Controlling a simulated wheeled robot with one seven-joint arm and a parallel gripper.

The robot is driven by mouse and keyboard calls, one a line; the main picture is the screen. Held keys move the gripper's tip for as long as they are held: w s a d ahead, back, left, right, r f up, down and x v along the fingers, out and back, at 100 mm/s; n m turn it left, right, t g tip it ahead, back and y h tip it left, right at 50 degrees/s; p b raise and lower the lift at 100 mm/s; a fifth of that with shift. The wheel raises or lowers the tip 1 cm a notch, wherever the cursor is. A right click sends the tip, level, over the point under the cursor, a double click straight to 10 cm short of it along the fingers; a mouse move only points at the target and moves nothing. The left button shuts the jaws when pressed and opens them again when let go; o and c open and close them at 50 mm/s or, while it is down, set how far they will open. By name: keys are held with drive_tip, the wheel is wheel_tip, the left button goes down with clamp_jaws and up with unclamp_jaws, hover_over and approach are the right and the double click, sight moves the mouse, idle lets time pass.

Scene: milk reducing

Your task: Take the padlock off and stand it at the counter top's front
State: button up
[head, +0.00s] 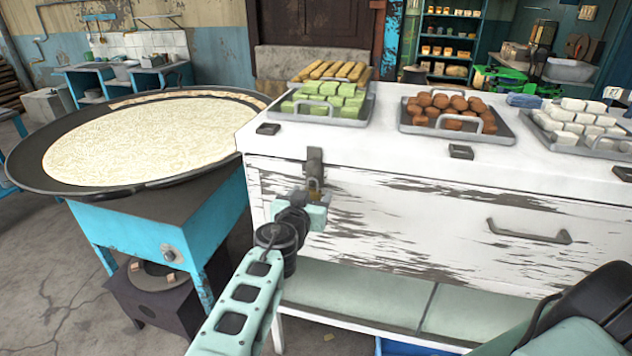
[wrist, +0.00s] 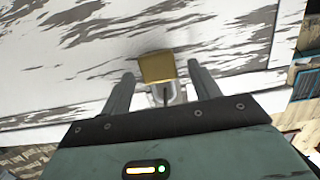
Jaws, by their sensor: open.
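The small brass padlock (head: 315,187) hangs at a dark metal hasp (head: 314,161) on the upper front of the white counter (head: 400,200), near its left end. In the wrist view the padlock (wrist: 157,67) shows as a gold block just ahead of and between my fingers. My gripper (head: 314,200) is open in front of the counter face, close to the padlock. In the wrist view my gripper (wrist: 160,74) has one finger on each side, with gaps to the padlock. The counter top's front strip (head: 350,149) is white and flat.
Trays of green and yellow sweets (head: 325,103), brown balls (head: 455,115) and white blocks (head: 585,125) stand on the counter top. Small dark fittings (head: 461,152) sit along its front edge. A drawer handle (head: 528,232) juts out at right. A wide milk pan (head: 140,140) stands left.

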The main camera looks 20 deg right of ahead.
drive_tip(key=shift+w+d, duration=0.1)
drive_tip(key=shift+w, duration=0.05)
drive_tip(key=c, duration=1.1)
drive_tip(key=shift+c, duration=0.2)
drive_tip(key=shift+r, duration=0.1)
